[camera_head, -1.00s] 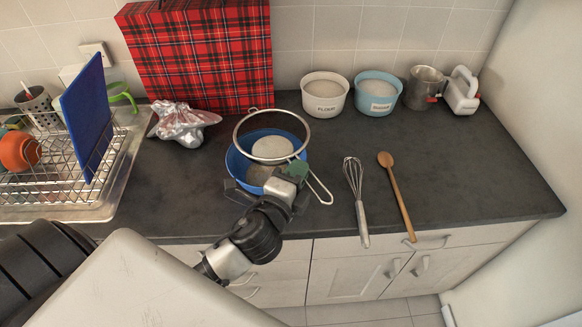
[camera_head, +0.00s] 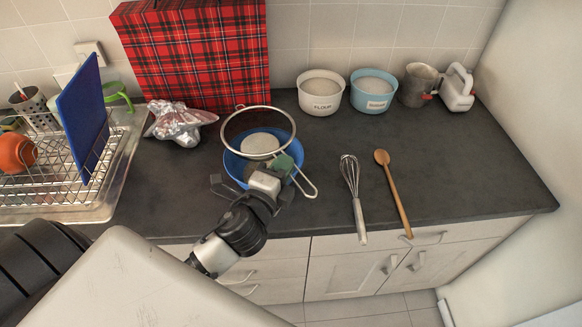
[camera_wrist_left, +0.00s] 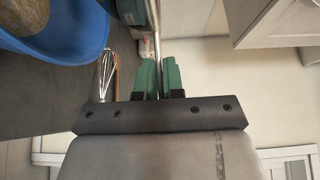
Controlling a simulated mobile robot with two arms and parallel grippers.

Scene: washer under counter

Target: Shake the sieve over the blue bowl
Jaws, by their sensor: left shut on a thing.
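The round wire sieve (camera_head: 256,124) is held above the blue bowl (camera_head: 233,166), with a pale white mound (camera_head: 260,144) showing within its rim. The sieve covers much of the bowl's opening. My left gripper (camera_head: 284,165) is shut on the sieve's handle at the bowl's front right side; the handle's looped end (camera_head: 309,190) sticks out past the fingers. In the left wrist view, the green fingers (camera_wrist_left: 159,79) close on the thin metal handle (camera_wrist_left: 156,35), and part of the blue bowl (camera_wrist_left: 85,40) shows at upper left. My right gripper is not in view.
A whisk (camera_head: 354,200) and wooden spoon (camera_head: 394,195) lie right of the bowl. Flour (camera_head: 322,97) and sugar (camera_head: 373,97) tubs stand behind. A crumpled foil-like bag (camera_head: 178,125) and dish rack (camera_head: 60,170) are left, a red plaid box (camera_head: 195,55) behind.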

